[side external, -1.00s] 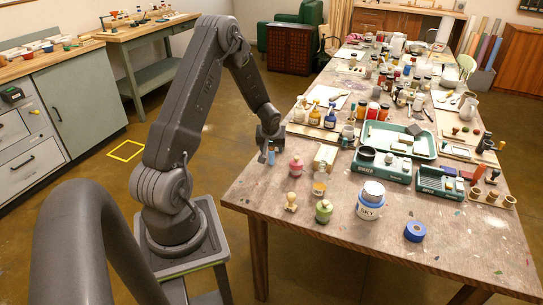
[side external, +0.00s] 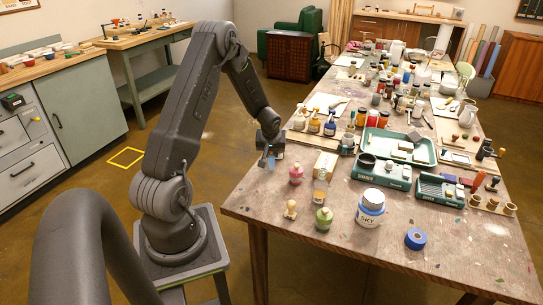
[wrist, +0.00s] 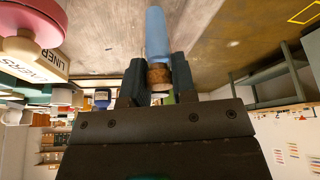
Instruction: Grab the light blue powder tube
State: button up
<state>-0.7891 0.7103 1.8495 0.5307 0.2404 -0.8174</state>
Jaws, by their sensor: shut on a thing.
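In the side external view my gripper (side external: 268,152) is over the table's left edge, and the tube shows only as a small patch of blue at the fingers. I cannot tell whether the tube's far end touches the table.
A pink bottle (side external: 296,174), a cream box (side external: 325,164), an amber jar (side external: 320,194), a wooden stamp (side external: 290,209) and a green bottle (side external: 324,217) stand close to the right of my gripper. A white SKY jar (side external: 371,207) is farther right. Open floor lies left of the table (side external: 285,222).

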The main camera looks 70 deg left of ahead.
notch_tip(320, 180, up, 3)
jog(key=shift+r, duration=0.15)
jog(key=s+a+r, duration=0.3)
jog(key=s+r, duration=0.3)
jog(key=s, duration=0.5)
jog(key=shift+r, duration=0.2)
jog(key=shift+s+a, duration=0.1)
jog(key=shift+a, duration=0.05)
